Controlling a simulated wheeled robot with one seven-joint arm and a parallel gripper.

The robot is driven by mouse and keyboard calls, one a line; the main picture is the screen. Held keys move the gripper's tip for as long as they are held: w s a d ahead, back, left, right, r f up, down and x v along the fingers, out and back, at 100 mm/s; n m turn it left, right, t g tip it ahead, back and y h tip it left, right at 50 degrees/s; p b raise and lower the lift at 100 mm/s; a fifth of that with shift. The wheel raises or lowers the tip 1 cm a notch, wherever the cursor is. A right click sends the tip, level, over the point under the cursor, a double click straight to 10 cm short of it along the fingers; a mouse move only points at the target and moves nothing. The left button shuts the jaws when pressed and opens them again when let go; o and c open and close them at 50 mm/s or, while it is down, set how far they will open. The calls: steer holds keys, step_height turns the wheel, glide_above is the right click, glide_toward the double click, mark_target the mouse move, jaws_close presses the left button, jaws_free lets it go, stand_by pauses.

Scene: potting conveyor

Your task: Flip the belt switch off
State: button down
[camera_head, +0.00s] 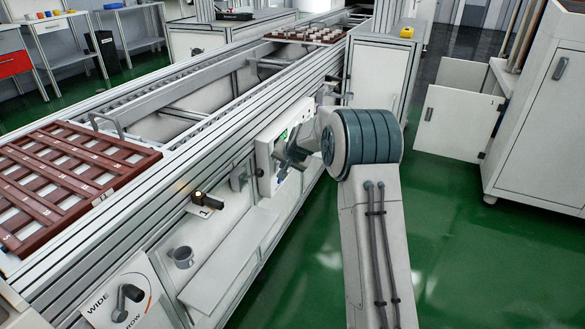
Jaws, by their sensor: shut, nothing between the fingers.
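A white control box (264,158) is fixed to the near side of the conveyor frame, with a small green patch (283,136) on its face; it may carry the belt switch. My arm reaches to this box, and my gripper (284,161) is at its face, shut and empty. The gripper and wrist cover part of the face, so I cannot make out a switch lever or its position. I cannot tell whether the fingers touch the box.
Brown trays (137,170) lie on the conveyor. A white cabinet (378,78) stands beyond; green floor is clear at right.

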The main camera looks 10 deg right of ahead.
steer(key=shift+w+a+r, duration=0.1)
steer(key=shift+w+a, duration=0.05)
steer(key=shift+a, duration=0.05)
stand_by(0.3)
steer(key=shift+w+a+r+p, duration=0.1)
steer(key=shift+w+a+p, duration=0.1)
steer(key=shift+a+p, duration=0.1)
steer(key=shift+r, duration=0.1)
steer(key=shift+r+p, duration=0.6)
steer(key=shift+r, duration=0.15)
steer(key=shift+d, duration=0.1)
